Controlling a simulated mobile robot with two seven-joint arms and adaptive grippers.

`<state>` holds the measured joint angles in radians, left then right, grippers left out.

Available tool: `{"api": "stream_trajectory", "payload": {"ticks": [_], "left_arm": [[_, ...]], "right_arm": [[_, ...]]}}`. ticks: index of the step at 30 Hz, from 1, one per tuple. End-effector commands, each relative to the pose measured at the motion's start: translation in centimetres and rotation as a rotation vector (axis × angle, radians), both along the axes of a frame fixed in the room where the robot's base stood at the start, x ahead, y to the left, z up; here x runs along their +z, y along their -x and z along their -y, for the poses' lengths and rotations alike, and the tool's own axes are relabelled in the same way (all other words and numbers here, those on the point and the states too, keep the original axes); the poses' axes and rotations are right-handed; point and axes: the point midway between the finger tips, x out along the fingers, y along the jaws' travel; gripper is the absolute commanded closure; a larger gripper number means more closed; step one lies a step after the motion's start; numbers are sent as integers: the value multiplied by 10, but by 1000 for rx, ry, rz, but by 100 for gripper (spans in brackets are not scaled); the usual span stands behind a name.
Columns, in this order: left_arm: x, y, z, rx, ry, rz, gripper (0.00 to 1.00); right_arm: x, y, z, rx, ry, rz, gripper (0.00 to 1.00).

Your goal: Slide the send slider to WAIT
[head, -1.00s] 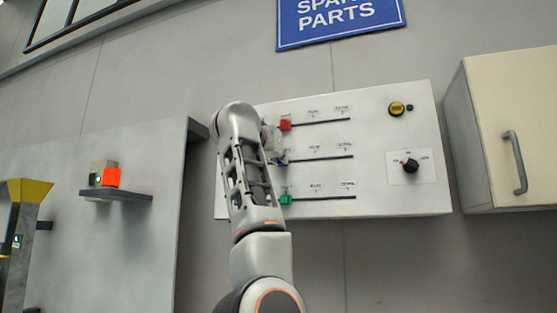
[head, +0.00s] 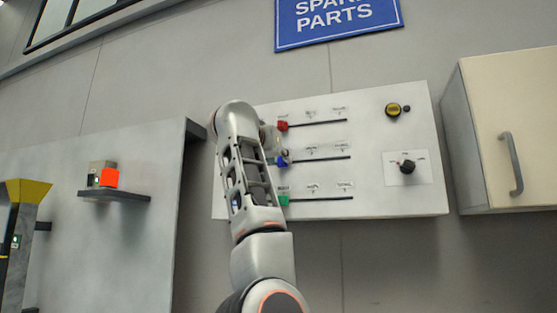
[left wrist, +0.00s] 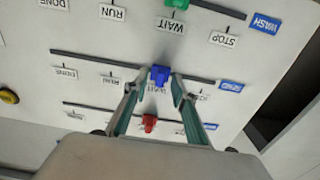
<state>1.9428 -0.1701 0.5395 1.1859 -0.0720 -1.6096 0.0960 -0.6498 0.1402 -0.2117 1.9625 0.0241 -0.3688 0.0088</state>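The control panel (head: 380,135) has three horizontal sliders with red, blue and green knobs. My left gripper (left wrist: 160,80) faces the panel at the middle slider, labelled SEND (left wrist: 230,86). Its fingertips stand one on each side of the blue knob (left wrist: 160,74), with a narrow gap showing, so it looks open. The blue knob, also seen in the head view (head: 284,161), is at the WAIT label (left wrist: 155,89), partly hidden. The STOP label (left wrist: 203,97) is on the SEND-label side. My arm covers the panel's left part in the head view. My right gripper is not in view.
The red knob (head: 283,126) is above and the green knob (head: 283,200) below, both close to the blue one. A yellow button (head: 393,109) and black rotary knob (head: 407,166) are at right. A cabinet (head: 510,130) stands further right; a shelf (head: 115,195) is at left.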

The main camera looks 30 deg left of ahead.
Motion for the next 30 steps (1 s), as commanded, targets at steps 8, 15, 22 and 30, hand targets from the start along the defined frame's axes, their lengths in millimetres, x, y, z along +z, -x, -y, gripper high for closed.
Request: {"api": "stream_trajectory", "payload": {"ticks": [8,15,22,30], "left_arm": [[1,41,11,-2,1,4,74],[1,64,15,0,1,3,74],[0,67,15,0,1,2,74],[0,66,15,0,1,2,74]], "right_arm": [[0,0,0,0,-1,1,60],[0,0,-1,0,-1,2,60],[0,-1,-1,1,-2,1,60],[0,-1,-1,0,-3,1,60]]}}
